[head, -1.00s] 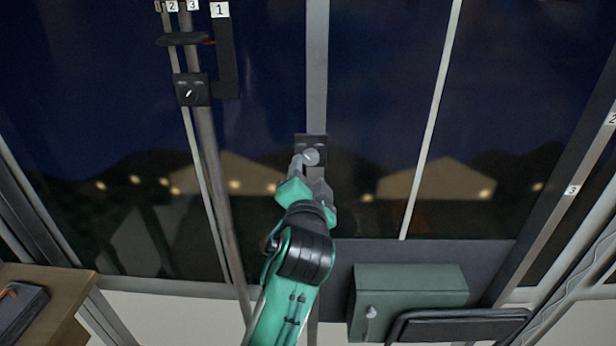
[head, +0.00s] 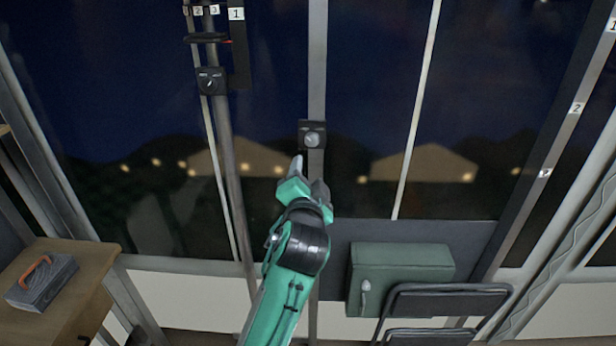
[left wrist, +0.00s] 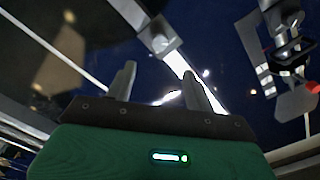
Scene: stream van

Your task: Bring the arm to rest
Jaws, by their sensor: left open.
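My left gripper (head: 309,172) is in the middle of the head view, at the end of a green and black arm that comes up from below. Its grey fingers are apart, with nothing between them. Its tips are just below a black plate with a round grey knob (head: 312,140) on the grey window post, and appear apart from it. In the left wrist view the two fingers (left wrist: 160,86) are spread and empty, and the knob plate (left wrist: 160,38) shows beyond them. My right gripper is not in view.
A second black dial (head: 211,82) is on a pole at the left, below a numbered bracket. A green box (head: 400,272) and a dark folding chair (head: 450,298) are at the lower right. A wooden table (head: 75,282) with a grey toolbox (head: 42,280) is at the lower left.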

